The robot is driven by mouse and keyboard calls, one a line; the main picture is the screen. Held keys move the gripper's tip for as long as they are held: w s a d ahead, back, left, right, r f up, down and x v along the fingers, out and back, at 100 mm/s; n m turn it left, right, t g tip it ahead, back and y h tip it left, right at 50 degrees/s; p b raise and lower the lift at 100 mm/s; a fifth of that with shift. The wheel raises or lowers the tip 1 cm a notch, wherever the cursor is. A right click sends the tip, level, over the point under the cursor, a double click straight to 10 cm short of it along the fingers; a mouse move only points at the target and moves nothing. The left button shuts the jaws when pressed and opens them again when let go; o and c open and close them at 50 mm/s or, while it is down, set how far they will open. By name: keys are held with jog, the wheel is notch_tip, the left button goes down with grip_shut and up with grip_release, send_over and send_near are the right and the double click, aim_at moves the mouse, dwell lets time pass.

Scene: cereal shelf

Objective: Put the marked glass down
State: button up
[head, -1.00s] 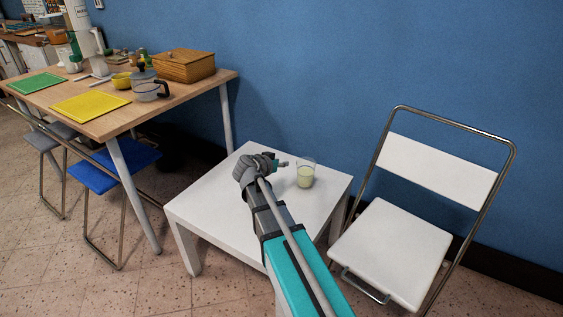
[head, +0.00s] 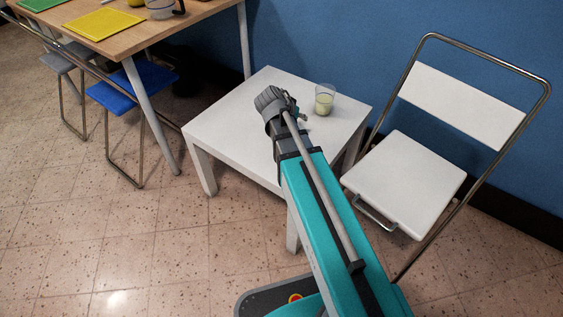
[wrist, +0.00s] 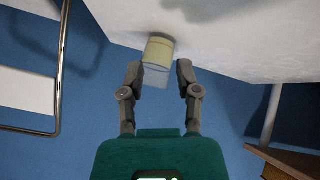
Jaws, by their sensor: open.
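The clear glass (head: 324,101) with pale yellowish contents stands upright on the small white table (head: 225,122), near its far right side. In the wrist view, which is upside down, the glass (wrist: 158,52) shows just ahead of my fingertips. My gripper (head: 302,117) is just left of the glass and on the near side of it in the head view. In the wrist view my gripper (wrist: 160,72) is open, one finger to each side of the glass's image, with gaps on both sides. I see no mark on the glass.
A white folding chair (head: 407,180) stands close to the table's right side. A wooden table (head: 150,38) with a yellow board (head: 103,24) is at the back left, with a blue stool (head: 130,88) by it. The blue wall (head: 365,35) is behind. The white tabletop's left part is clear.

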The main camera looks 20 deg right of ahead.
jog(key=s+a+f+n+g+y, duration=0.1)
jog(key=s, duration=0.1)
jog(key=s+a+f+n+y, duration=0.1)
jog(key=s+a, duration=0.1)
jog(key=s, duration=0.1)
jog(key=s+a+f+n+g+y, duration=0.1)
jog(key=s+a, duration=0.1)
jog(key=s, duration=0.1)
jog(key=shift+s+f+n+g+y, duration=0.2)
jog(key=shift+f+n+g+y, duration=0.1)
jog(key=shift+f+y, duration=0.1)
jog(key=s+a+n+y, duration=0.1)
jog(key=s, duration=0.1)
jog(key=s+a+n+g+y, duration=0.1)
jog(key=s+a, duration=0.1)
jog(key=s+a+f+n+y, duration=0.1)
jog(key=s+a, duration=0.1)
jog(key=shift+s+a+n+g+y, duration=0.1)
jog(key=shift+a+n+g+y, duration=0.2)
jog(key=shift+g, duration=0.1)
jog(key=shift+d, duration=0.1)
notch_tip(320, 180, up, 40)
jog(key=p, duration=4)
